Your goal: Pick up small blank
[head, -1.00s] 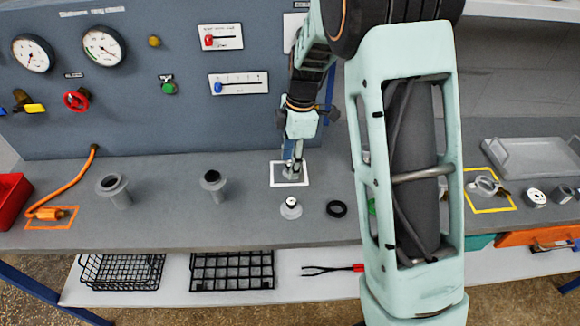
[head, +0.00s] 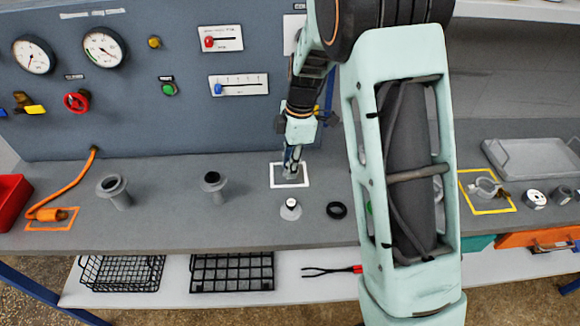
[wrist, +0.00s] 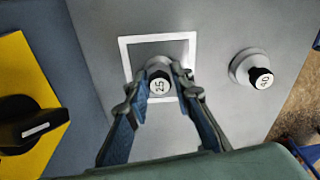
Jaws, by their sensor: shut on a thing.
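The small blank (wrist: 159,81) is a grey round flange piece with a pale top marked 25. It stands inside a white square outline (wrist: 130,66) on the bench. My gripper (wrist: 160,82) is shut on it from above, with one finger on each side of its knob. In the head view my gripper (head: 291,168) is over the white outline (head: 304,186), and its fingers partly hide the blank. I cannot see any gap between the blank and the bench.
A similar blank marked 40 (wrist: 251,68) stands just outside the outline, close in front in the head view (head: 290,209). Two grey flanged ports (head: 214,185) rise on the left. The gauge panel (head: 140,120) stands behind.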

